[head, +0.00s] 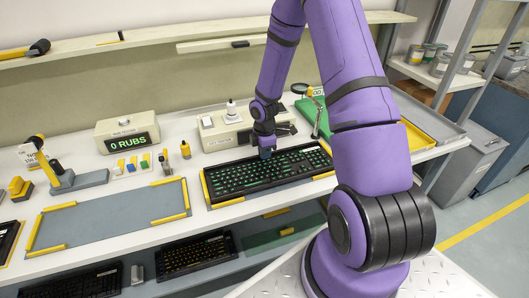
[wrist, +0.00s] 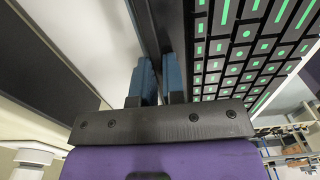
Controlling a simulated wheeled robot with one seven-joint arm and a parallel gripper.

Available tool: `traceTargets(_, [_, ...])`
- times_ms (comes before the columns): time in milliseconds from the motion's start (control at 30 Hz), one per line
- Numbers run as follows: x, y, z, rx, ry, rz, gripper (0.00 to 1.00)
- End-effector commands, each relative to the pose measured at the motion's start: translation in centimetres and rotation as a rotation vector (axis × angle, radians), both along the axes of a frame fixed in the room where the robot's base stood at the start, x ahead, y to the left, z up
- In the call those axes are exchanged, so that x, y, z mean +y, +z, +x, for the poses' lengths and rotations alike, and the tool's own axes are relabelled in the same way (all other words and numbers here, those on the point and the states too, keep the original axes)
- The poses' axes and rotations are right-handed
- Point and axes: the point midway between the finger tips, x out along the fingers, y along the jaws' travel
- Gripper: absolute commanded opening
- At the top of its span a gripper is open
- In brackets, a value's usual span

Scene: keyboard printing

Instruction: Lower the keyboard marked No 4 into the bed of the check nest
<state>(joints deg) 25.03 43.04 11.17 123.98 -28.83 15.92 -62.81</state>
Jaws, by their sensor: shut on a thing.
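A black keyboard with green key legends (head: 250,178) lies over a bed edged with yellow corner strips (head: 229,203) at the middle of the bench. I cannot tell whether it rests in the bed or is just above it. My gripper (head: 265,153) is at its rear edge, pointing down. In the wrist view, the blue fingers of my gripper (wrist: 161,85) are shut on the keyboard's dark edge, and its green-marked keys (wrist: 245,45) fill the right side. No number can be read on the keyboard, and no label tells me which bed is the check nest.
An empty grey bed with yellow corners (head: 110,217) lies to the left. Behind stand a box reading 0 RUBS (head: 128,134), a cream machine (head: 222,130) and small bottles. More keyboards (head: 195,255) lie on the lower shelf.

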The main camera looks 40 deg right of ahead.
Motion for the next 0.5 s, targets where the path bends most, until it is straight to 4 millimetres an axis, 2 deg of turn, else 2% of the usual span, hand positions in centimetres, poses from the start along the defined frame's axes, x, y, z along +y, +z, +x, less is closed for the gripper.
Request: traceTargets(500, [0.0,-0.32,0.02,0.0,0.0,0.0,0.0])
